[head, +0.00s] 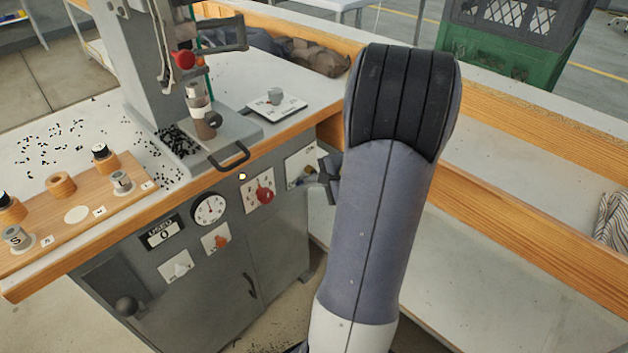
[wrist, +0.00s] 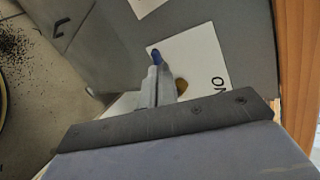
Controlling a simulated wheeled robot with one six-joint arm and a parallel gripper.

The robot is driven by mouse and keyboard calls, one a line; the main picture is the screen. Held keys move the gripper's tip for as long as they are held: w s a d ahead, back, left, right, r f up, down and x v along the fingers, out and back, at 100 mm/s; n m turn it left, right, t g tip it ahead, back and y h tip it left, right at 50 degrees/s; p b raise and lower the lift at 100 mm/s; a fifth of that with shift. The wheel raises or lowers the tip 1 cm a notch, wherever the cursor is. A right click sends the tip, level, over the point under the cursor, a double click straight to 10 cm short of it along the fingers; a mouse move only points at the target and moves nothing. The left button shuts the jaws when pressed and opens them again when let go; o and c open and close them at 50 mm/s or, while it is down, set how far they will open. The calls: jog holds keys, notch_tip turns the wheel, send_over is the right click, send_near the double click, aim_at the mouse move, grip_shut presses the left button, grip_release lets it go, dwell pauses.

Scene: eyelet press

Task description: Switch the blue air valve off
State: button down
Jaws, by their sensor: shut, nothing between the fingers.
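The blue air valve (head: 302,183) is on a white plate (head: 297,160) on the cabinet front, partly hidden behind my gripper (head: 321,178). In the wrist view, the blue lever tip (wrist: 155,54) shows just beyond my gripper's fingertips (wrist: 156,74). A brass-coloured valve part (wrist: 182,87) sits right of the fingers, and "ON" is printed on the plate (wrist: 205,52). My gripper is shut and holds nothing. The fingers are at the lever; whether they touch it cannot be told. Most of the lever is hidden.
A red knob (head: 264,195), an orange knob (head: 222,241), a white knob (head: 181,269) and a gauge (head: 210,208) are left of the valve. The bench's wooden edge (head: 290,132) runs above. A drawer-like handle (head: 231,158) juts from the press base.

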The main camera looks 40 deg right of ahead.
jog(key=shift+a+f+n+h+b, duration=0.4)
jog(key=shift+f+h+b, duration=0.3)
jog(key=shift+b, duration=2.05)
jog(key=shift+r, duration=0.15)
